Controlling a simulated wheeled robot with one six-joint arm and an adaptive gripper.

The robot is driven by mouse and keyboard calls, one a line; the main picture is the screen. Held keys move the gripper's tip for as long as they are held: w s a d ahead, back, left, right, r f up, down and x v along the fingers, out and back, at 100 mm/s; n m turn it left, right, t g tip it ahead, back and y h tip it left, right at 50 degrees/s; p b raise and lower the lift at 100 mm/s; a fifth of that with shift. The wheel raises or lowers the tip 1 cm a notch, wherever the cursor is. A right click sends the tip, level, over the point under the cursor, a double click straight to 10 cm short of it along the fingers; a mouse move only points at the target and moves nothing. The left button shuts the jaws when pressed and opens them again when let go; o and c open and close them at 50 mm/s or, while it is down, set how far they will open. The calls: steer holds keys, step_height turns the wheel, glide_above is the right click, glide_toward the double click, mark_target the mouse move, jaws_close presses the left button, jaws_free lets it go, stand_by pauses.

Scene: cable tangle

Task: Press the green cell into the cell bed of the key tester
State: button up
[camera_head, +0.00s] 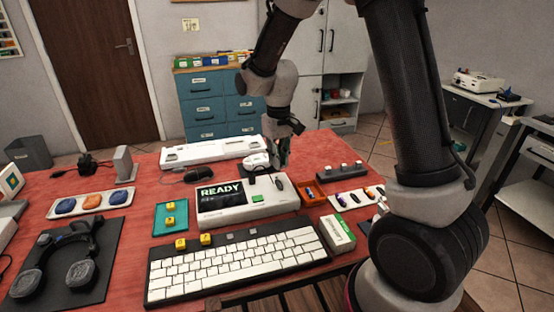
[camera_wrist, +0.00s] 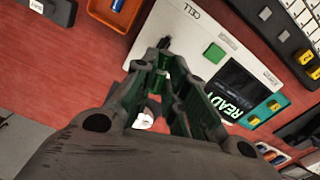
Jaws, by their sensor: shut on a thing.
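The key tester (camera_head: 235,213) is a white box on the red table, with a dark screen reading READY and a green square on top. In the wrist view the tester (camera_wrist: 180,25) shows a CELL label, the green square and part of the screen. My gripper (camera_head: 283,160) is above the tester's back right part. In the wrist view my gripper (camera_wrist: 172,82) is shut on a small green thing, which looks like the green cell (camera_wrist: 160,74); the fingers cover much of it. The cell bed is mostly hidden by my fingers, and I cannot tell if the cell touches it.
A white keyboard (camera_head: 235,268) lies in front of the tester. An orange tray (camera_head: 313,194) and a white tray (camera_head: 344,203) with small items stand to the right. A teal tray (camera_head: 157,221) with yellow keycaps is at the left. A white bar (camera_head: 215,152) lies behind.

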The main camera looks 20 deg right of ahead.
mark_target(279, 184)
steer(key=shift+s+m, duration=0.1)
steer(key=shift+m, duration=1)
steer(key=shift+f+m, duration=0.2)
steer(key=shift+m, duration=0.2)
steer(key=shift+d+f, duration=0.1)
steer(key=shift+f, duration=2.75)
steer(key=shift+f, duration=0.45)
steer(key=o, duration=0.5)
steer(key=shift+c, duration=0.2)
steer(key=shift+r, duration=0.15)
